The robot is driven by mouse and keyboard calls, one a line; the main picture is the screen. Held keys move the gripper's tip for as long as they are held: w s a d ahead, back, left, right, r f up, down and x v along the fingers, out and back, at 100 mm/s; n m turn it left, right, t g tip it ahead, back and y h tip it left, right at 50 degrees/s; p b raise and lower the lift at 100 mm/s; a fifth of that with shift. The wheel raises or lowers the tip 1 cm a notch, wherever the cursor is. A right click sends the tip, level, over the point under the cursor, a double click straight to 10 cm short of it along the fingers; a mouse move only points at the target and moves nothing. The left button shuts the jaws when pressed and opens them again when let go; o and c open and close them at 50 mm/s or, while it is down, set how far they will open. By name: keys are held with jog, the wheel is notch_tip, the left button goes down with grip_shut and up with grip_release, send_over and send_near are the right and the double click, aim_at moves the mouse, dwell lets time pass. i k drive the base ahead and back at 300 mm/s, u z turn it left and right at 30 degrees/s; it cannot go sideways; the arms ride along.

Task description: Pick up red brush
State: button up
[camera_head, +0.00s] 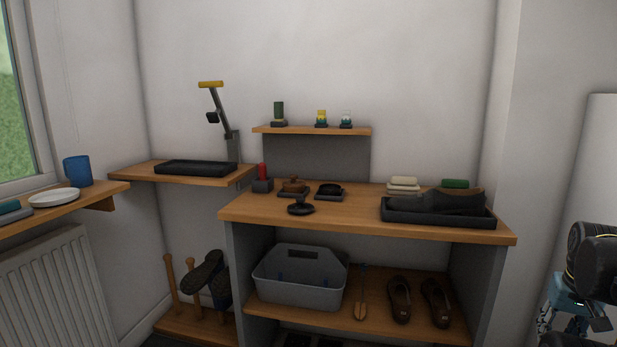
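A small red upright piece (262,171), which looks like the red brush's handle, stands in a dark block at the back left corner of the bench top. Its bristles cannot be seen. Part of my arm and what looks like my gripper (568,305) show at the right edge, cut off by the frame. It is well to the right of the bench and far from the red piece. Its fingertips cannot be made out, so whether it is open or shut is unclear.
The wooden bench top (350,222) holds a brown brush (294,186), two black items and a dark tray (435,219) with a boot. A small shelf (310,130) hangs above. A side shelf (180,177) with a black tray and a jointed stand is close left of the red piece.

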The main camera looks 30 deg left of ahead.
aim_at(262, 167)
jog(key=z, duration=1.15)
jog(key=k, duration=0.7)
jog(key=u, duration=1.9)
